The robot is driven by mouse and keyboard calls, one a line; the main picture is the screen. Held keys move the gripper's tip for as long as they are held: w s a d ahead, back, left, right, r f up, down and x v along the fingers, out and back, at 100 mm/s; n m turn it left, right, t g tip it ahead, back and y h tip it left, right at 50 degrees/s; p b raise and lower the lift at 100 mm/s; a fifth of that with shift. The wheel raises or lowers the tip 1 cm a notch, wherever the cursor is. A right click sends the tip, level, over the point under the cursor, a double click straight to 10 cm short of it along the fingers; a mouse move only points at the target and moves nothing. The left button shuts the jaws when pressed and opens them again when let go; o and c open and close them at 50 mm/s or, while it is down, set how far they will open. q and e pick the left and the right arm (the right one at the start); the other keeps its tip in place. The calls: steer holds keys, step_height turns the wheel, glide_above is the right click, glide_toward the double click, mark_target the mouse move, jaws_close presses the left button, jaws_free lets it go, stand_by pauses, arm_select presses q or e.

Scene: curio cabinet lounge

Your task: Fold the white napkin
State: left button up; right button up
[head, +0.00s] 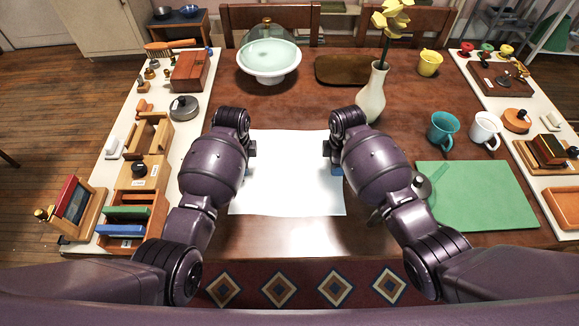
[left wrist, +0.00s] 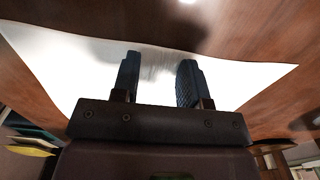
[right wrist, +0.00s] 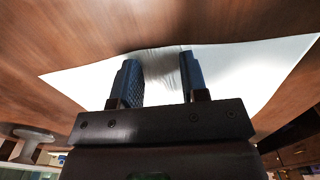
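The white napkin (head: 288,180) lies spread out on the wooden table in front of me, its near edge close to the table's front. My left gripper (head: 250,150) is at its left side and my right gripper (head: 335,158) at its right side. In the left wrist view the two fingers (left wrist: 158,80) stand apart over the napkin (left wrist: 70,70), with faint wrinkles between them. In the right wrist view the fingers (right wrist: 158,80) also stand apart, with the napkin (right wrist: 235,75) wrinkled between them. My arms hide parts of its side edges.
A green mat (head: 478,195) lies to the right, with a teal mug (head: 441,131) and a white mug (head: 484,128) behind it. A white vase (head: 371,95) with yellow flowers and a domed cake stand (head: 268,65) stand farther back. Cluttered side boards flank the table.

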arm_select(q)
jaws_close()
arm_select(e)
steer(key=shift+s, duration=0.1)
jaws_close()
arm_select(q)
steer(key=shift+s, duration=0.1)
